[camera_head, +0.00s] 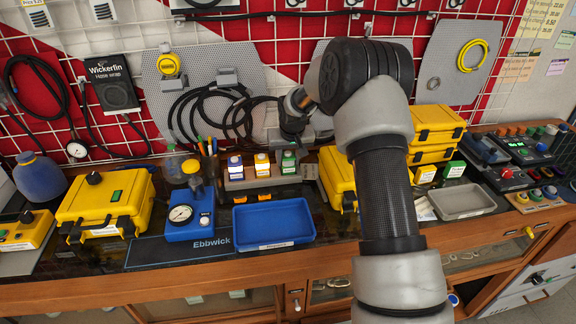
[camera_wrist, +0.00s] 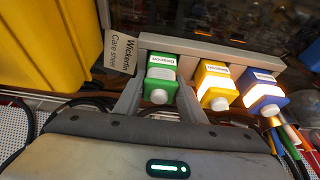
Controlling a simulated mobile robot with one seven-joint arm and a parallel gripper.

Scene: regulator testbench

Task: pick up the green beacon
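The green beacon (camera_head: 288,163) stands at the right end of a row of three on a grey rack (camera_head: 262,181), beside a yellow beacon (camera_head: 262,165) and a blue beacon (camera_head: 235,167). In the wrist view the picture is turned about, and the green beacon (camera_wrist: 161,74) is leftmost, with a white cap towards me. My gripper (camera_wrist: 158,98) is open, with one finger on each side of the green beacon. Whether the fingers touch it is not clear. In the head view my gripper (camera_head: 292,140) is just above and behind the green beacon; its fingertips are hard to see.
The yellow beacon (camera_wrist: 214,83) is close beside one finger. A yellow case (camera_head: 337,178) stands right of the rack. A blue tray (camera_head: 273,223) and a blue gauge unit (camera_head: 190,215) lie in front. Black cables (camera_head: 222,110) hang on the wall panel behind.

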